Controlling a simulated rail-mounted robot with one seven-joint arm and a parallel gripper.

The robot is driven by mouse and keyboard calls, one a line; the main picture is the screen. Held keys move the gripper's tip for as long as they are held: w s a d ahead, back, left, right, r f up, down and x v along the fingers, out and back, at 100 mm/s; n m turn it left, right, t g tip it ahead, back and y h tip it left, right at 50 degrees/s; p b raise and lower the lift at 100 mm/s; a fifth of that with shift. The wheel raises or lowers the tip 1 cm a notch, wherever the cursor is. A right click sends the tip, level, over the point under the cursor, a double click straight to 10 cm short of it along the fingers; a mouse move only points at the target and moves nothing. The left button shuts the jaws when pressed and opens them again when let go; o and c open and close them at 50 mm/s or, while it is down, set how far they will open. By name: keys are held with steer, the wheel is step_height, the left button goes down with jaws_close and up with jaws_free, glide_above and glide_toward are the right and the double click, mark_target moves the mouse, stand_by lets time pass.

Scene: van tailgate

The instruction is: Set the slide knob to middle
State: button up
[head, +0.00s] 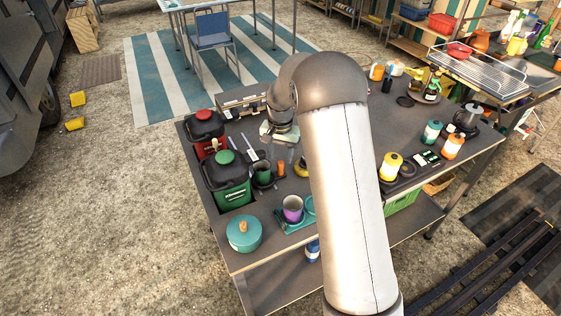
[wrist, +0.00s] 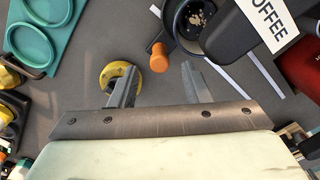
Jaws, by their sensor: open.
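I cannot pick out a slide knob for certain in either view. A short orange cylinder (wrist: 159,57) stands on the grey worktop and appears just beyond and between my fingertips in the wrist view; it also shows in the head view (head: 281,169). I cannot tell whether it is a knob. My gripper (wrist: 159,72) is open, with nothing held between its two fingers. In the head view my gripper (head: 291,150) is above the left part of the worktop, partly hidden by my arm. A round yellow thing (wrist: 108,78) lies behind the left finger.
A teal tray (wrist: 40,62) is at left. Green (head: 233,196) and red (head: 203,146) canisters and a teal pot (head: 244,246) line the worktop's left side. My arm hides its middle.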

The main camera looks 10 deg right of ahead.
mark_target(280, 162)
steer(key=shift+f, duration=2.05)
